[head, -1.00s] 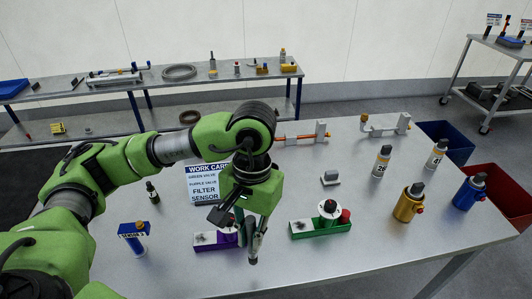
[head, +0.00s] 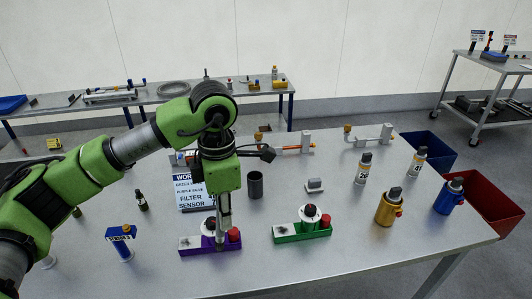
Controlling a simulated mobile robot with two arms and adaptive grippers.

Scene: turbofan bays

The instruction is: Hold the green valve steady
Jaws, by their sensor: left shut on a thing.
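The green valve (head: 290,237) stands on the table right of centre, with a white round part, a dark top and a red knob. No gripper touches it. The purple valve (head: 195,249) is to its left, also with a red knob. My left gripper (head: 221,240) points straight down at the purple valve, its fingers shut on it beside the red knob. The fingers hide part of the valve, so the exact grip point is unclear. My right gripper is not in view.
A work card (head: 192,195) and a dark cup (head: 256,185) stand behind the purple valve. A blue sensor (head: 122,245) is at left. Gold (head: 388,208) and blue (head: 447,197) canisters stand at right. Red (head: 480,205) and blue (head: 432,150) bins are beyond the table edge.

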